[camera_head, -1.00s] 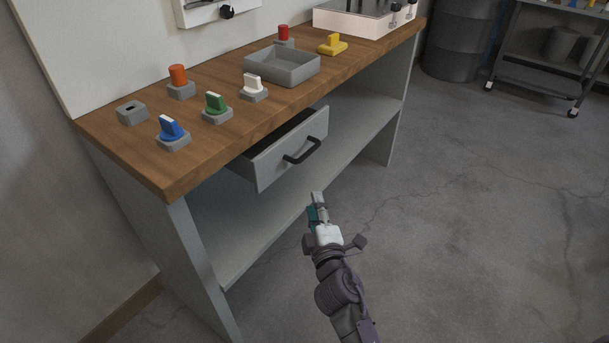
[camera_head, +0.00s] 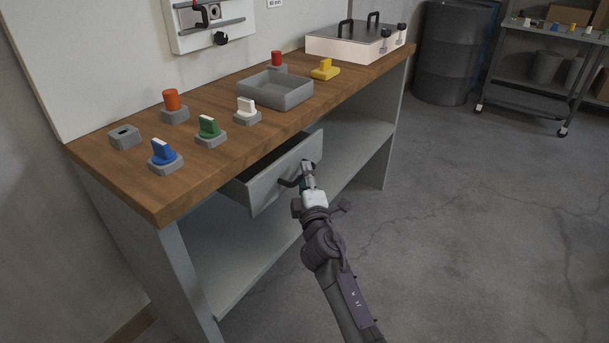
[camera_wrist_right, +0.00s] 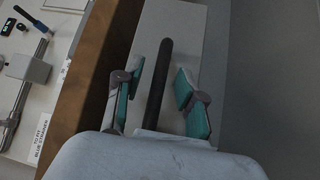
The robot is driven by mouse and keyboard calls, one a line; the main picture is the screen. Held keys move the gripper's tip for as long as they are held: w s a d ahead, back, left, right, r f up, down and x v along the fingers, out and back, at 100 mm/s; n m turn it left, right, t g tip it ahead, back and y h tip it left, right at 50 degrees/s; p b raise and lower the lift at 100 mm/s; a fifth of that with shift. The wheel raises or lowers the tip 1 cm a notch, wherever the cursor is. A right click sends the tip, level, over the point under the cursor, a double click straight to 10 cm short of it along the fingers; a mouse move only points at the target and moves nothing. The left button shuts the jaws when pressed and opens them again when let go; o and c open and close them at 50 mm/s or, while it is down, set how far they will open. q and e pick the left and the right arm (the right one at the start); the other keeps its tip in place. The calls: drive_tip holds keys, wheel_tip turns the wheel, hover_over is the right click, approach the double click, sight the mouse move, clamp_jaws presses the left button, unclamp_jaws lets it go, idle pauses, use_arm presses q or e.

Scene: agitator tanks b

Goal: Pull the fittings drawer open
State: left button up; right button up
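The fittings drawer (camera_head: 262,183) is a grey drawer under the wooden bench top, standing partly open. Its dark bar handle (camera_head: 288,183) is on the front, partly hidden behind my right gripper (camera_head: 308,172). In the right wrist view, the handle (camera_wrist_right: 159,80) runs between the two teal-padded fingers of my right gripper (camera_wrist_right: 160,92). The fingers are open, with a gap on each side of the bar. The drawer front (camera_wrist_right: 185,35) shows pale beyond them. My left gripper is not in view.
The wooden bench top (camera_head: 190,180) holds a grey tray (camera_head: 275,98) and several coloured knobs on grey bases, with a white case (camera_head: 345,45) at its far end. A lower shelf (camera_head: 250,250) lies under the drawer. The floor (camera_head: 460,230) to the right is clear.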

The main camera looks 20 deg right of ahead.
drive_tip(key=shift+w+d+r, duration=0.1)
drive_tip(key=shift+w, duration=0.35)
clamp_jaws()
